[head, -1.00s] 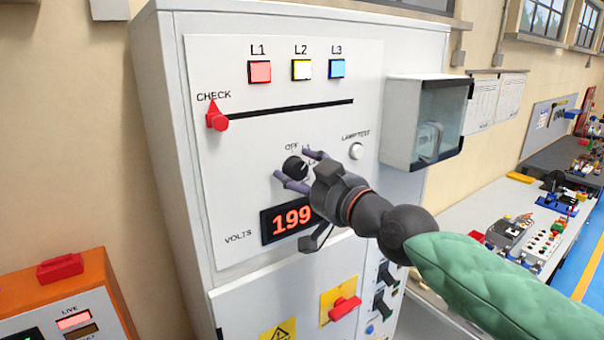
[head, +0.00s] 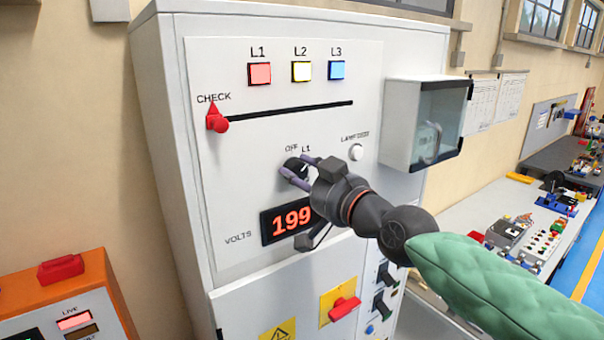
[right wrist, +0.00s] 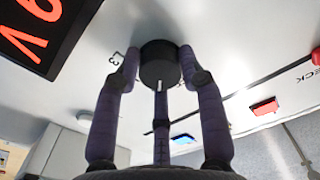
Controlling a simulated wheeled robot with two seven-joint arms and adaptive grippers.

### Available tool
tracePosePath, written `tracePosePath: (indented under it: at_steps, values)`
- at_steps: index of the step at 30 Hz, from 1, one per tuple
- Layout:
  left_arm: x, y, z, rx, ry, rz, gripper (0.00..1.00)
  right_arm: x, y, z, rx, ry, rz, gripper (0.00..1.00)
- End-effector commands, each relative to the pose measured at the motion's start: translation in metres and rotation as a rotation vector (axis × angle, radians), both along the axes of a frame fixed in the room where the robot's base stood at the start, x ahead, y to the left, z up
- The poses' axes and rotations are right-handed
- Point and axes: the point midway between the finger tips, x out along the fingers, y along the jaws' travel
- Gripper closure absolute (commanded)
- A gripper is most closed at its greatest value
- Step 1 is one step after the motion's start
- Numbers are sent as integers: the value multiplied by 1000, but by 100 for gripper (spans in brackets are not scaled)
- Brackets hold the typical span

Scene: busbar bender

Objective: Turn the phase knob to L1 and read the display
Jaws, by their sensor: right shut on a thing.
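The black phase knob (head: 293,166) is on the white cabinet's front panel, with the labels OFF and L1 above it. My right gripper (head: 300,172) is shut on it. In the right wrist view the fingers surround the knob (right wrist: 160,60), and a white mark shows on its near edge. An L3 label is beside it. Which label the mark faces I cannot tell. The volts display (head: 288,221) shows red digits 199; my gripper covers its right end. My left gripper is not in view.
Red, yellow and blue lamps (head: 301,71) marked L1, L2, L3 are above a slot with a red CHECK pointer (head: 216,119). A white lamp test button (head: 356,152) and a glass-fronted box (head: 425,122) are right of the knob. An orange unit (head: 95,290) stands lower left.

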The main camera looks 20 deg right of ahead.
Motion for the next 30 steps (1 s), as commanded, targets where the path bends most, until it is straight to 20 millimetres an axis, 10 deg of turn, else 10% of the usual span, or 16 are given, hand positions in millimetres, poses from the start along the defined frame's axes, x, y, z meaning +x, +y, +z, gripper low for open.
tracePosePath:
  at_steps: [2,3,5,17,30]
  values:
    - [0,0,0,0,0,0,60,1,3,-8,-6,15,5,92]
    - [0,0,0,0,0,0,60,1,3,-8,-6,15,5,48]
    - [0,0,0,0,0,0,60,1,3,-8,-6,15,5,36]
    - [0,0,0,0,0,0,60,-3,0,-3,-3,6,2,36]
    - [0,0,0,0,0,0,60,-70,-25,-3,-3,5,1,36]
